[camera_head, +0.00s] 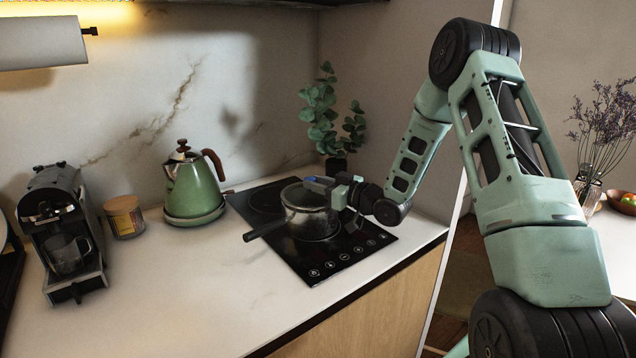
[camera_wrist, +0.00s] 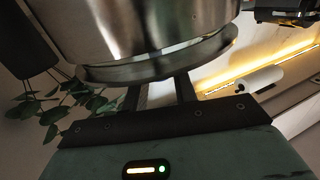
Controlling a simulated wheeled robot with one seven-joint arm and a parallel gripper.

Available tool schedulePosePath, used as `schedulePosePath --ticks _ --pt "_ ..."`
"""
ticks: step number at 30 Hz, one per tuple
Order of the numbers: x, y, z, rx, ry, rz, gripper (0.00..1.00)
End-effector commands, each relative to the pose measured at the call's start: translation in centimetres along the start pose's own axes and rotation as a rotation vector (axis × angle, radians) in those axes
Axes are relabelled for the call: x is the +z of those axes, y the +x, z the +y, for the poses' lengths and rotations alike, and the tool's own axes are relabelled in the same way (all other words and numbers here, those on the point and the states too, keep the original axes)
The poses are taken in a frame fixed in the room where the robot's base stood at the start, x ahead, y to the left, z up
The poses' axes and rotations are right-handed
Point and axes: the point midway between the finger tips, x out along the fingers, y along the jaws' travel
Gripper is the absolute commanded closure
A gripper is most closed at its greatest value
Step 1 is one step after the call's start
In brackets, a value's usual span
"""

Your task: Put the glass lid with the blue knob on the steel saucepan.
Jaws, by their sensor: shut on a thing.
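The steel saucepan (camera_head: 307,220) stands on the black hob, its dark handle pointing left. The glass lid (camera_head: 297,194) is at the top of the pan, roughly level. I cannot tell whether it rests on the rim or is held just above. The blue knob (camera_head: 317,185) shows beside my gripper (camera_head: 335,187), which reaches in from the right and is shut on it. In the wrist view the pan's steel side (camera_wrist: 135,28) fills the top, with a curved metal rim near my gripper (camera_wrist: 160,92). The knob is not clear there.
A leafy plant (camera_head: 332,115) stands behind the hob (camera_head: 345,260). A green kettle (camera_head: 194,185), a jar candle (camera_head: 124,216) and a coffee machine (camera_head: 62,228) stand to the left. The front left counter (camera_head: 180,300) is clear.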

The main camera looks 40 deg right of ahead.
Motion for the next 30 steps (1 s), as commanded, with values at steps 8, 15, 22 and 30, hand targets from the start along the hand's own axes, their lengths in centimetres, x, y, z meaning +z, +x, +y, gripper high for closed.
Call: schedulePosePath --ticks 8,15,22,30 --pt "0.1 0.0 0.0 0.0 -0.001 0.002 0.99" --pt "0.9 0.0 0.0 0.0 -0.001 0.002 0.99" --pt "1.1 0.0 0.0 0.0 -0.001 0.002 0.99" --pt "1.2 0.0 0.0 0.0 -0.001 0.0 0.5"
